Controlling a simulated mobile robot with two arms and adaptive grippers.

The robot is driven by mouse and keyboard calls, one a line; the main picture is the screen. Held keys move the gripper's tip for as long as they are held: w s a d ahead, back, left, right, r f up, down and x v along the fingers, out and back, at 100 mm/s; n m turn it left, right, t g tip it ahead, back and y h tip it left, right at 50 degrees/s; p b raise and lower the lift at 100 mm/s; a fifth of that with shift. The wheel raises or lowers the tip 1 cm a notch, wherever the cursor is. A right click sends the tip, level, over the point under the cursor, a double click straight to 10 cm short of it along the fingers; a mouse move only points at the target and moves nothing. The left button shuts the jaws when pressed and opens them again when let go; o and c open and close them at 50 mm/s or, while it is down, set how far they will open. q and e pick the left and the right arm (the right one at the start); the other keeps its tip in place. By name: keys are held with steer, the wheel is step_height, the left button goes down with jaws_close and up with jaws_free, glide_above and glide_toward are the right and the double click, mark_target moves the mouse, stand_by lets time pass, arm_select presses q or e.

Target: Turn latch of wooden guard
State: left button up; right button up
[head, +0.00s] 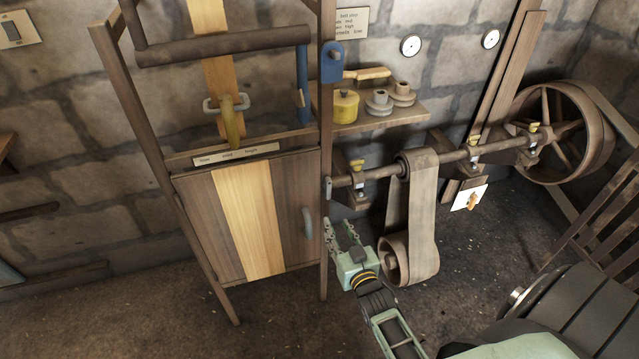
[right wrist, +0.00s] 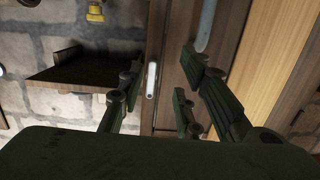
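The wooden guard door (head: 250,215) is shut in its tall frame, with a pale stripe down its middle. Its curved grey-blue handle (head: 308,224) is near the right edge, and it also shows in the right wrist view (right wrist: 206,26). A small grey latch (head: 328,188) sits upright on the frame post beside the door; it also shows in the right wrist view (right wrist: 151,80). My right gripper (head: 342,229) is open and empty, just below and right of the latch. In the right wrist view the latch appears between its fingers (right wrist: 160,88), apart from them.
A wall shelf (head: 385,117) with a yellow pot (head: 345,107) and weights is right of the frame. A belt (head: 424,215) hangs from the shaft (head: 450,156) over a lower pulley, close right of my right gripper. A spoked wheel (head: 547,140) stands far right. Floor before the door is clear.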

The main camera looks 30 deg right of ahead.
steer(key=t, duration=0.1)
glide_toward(329, 191)
steer(key=shift+h, duration=0.3)
steer(key=x, duration=0.8)
steer(key=shift+w+a, duration=0.1)
steer(key=shift+c, duration=0.3)
jaws_close()
